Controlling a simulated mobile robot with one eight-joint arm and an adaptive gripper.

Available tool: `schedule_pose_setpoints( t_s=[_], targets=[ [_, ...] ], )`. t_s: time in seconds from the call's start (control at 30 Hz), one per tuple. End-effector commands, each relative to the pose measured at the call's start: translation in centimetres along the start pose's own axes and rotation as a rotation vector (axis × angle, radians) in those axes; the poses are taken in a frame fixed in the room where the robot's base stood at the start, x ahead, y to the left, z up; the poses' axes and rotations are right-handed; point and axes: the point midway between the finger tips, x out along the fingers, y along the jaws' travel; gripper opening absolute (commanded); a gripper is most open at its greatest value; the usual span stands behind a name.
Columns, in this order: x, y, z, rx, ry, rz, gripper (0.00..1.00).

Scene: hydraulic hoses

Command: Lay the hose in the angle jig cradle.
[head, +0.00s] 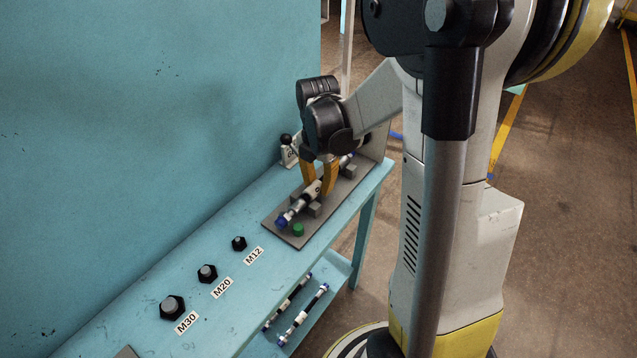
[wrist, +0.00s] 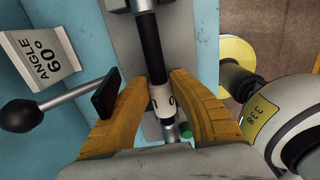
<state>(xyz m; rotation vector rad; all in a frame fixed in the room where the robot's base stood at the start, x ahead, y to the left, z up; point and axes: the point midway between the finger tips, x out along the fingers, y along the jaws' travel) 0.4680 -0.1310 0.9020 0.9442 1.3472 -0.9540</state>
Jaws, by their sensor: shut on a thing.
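The hose (head: 295,211) is dark with pale metal ends and blue tips. It lies along the grey angle jig plate (head: 287,236), over or between small grey cradle blocks (head: 315,209). I cannot tell whether it fully rests in them. My gripper (head: 320,187) has its orange fingers on either side of the hose's middle. In the wrist view my gripper (wrist: 167,88) is shut on the hose (wrist: 150,48) near a white printed label band. The fingers and wrist hide part of the hose and jig.
An "ANGLE 60°" sign (wrist: 40,57) and a ball-knobbed lever (wrist: 22,114) stand beside the jig. A green knob (head: 298,230) is on the plate's near end. Nuts marked M30 (head: 172,307), M20 (head: 207,273) and M12 (head: 239,243) sit on the bench. Other hoses (head: 303,315) lie on the lower shelf.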

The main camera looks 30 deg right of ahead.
Motion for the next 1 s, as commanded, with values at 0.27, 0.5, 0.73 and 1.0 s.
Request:
schedule_pose_setpoints(
  t_s=[0.27,0.5,0.73,1.0],
  targets=[
    [-0.1,0.0,0.0,0.000,0.000,0.000,0.47],
    [-0.2,0.0,0.0,0.000,0.000,0.000,0.47],
    [-3.5,0.0,0.0,0.000,0.000,0.000,0.47],
    [-9.4,0.0,0.0,0.000,0.000,0.000,0.47]
  ],
)
